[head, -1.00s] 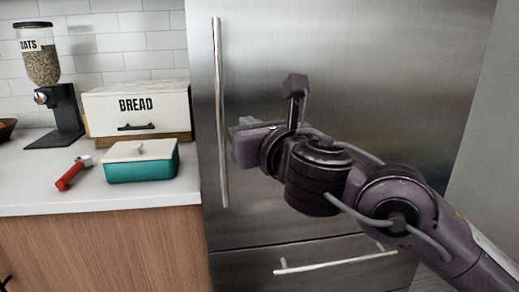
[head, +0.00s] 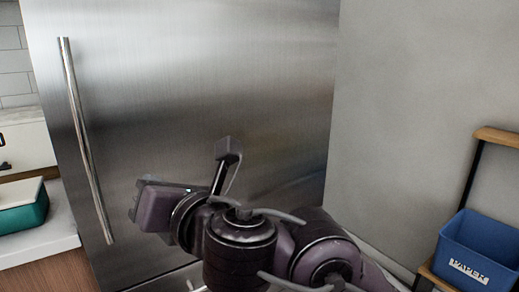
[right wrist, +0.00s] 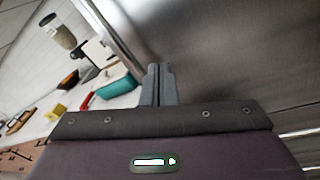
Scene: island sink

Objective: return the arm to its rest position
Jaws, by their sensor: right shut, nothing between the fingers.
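My right arm comes in from the lower right of the head view and reaches left in front of the steel fridge (head: 200,90). My right gripper (head: 136,212) is at the arm's left end, in front of the fridge door, a little right of the handle's lower end. In the right wrist view the two grey fingers of the gripper (right wrist: 158,84) are together, with nothing between them. My left gripper is not in view.
The long fridge handle (head: 86,140) stands left of the arm. A teal dish (head: 22,218) sits on the counter at far left. A blue bin (head: 480,250) stands on a wooden shelf at lower right, beside the bare grey wall (head: 420,110).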

